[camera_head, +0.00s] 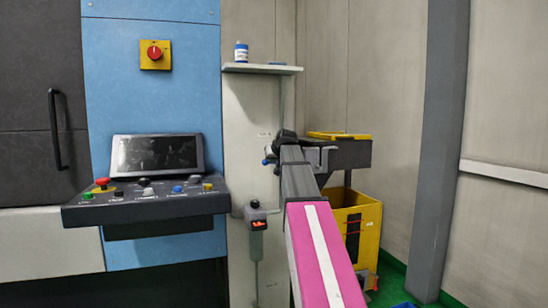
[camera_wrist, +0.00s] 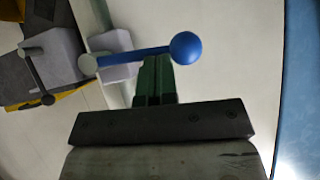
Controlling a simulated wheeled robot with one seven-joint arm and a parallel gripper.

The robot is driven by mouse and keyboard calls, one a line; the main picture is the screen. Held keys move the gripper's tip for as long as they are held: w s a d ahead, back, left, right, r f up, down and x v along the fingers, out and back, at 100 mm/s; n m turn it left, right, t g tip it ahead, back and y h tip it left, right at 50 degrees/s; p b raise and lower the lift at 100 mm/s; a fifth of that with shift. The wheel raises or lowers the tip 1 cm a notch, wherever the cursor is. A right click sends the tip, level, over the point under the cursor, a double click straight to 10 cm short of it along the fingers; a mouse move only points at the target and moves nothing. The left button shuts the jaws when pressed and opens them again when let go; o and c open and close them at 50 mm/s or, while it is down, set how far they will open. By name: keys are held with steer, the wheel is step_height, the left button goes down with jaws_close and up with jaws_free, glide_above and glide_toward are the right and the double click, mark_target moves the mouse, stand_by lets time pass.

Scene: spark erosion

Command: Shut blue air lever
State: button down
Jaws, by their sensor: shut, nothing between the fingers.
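The blue air lever (camera_wrist: 137,56) lies nearly level across the upper middle of the wrist view, with a blue ball (camera_wrist: 187,48) at its right end. Its left end meets a pale round pivot on a light grey valve body (camera_wrist: 112,62). My gripper (camera_wrist: 153,68) is shut and empty, its green fingertips right at the lever's shaft between pivot and ball; I cannot tell whether they touch. In the head view the blue ball (camera_head: 266,161) shows small, just left of my dark gripper (camera_head: 286,138). My arm hides much of the valve there.
A second lever with a dark grip (camera_wrist: 38,78) sits on a grey block at left in the wrist view. The control panel (camera_head: 146,205), a small hanging box with a red display (camera_head: 258,223), a shelf (camera_head: 262,69) and a yellow bin (camera_head: 366,222) stand around my arm.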

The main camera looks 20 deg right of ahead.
steer(key=shift+a+f, duration=0.15)
steer(key=shift+f, duration=0.1)
stand_by(0.4)
steer(key=w+a+r+v, duration=0.1)
steer(key=r+v, duration=0.1)
steer(key=v, duration=1.1)
steer(key=shift+w+d, duration=0.2)
steer(key=shift+w, duration=0.1)
steer(key=shift+r, duration=0.1)
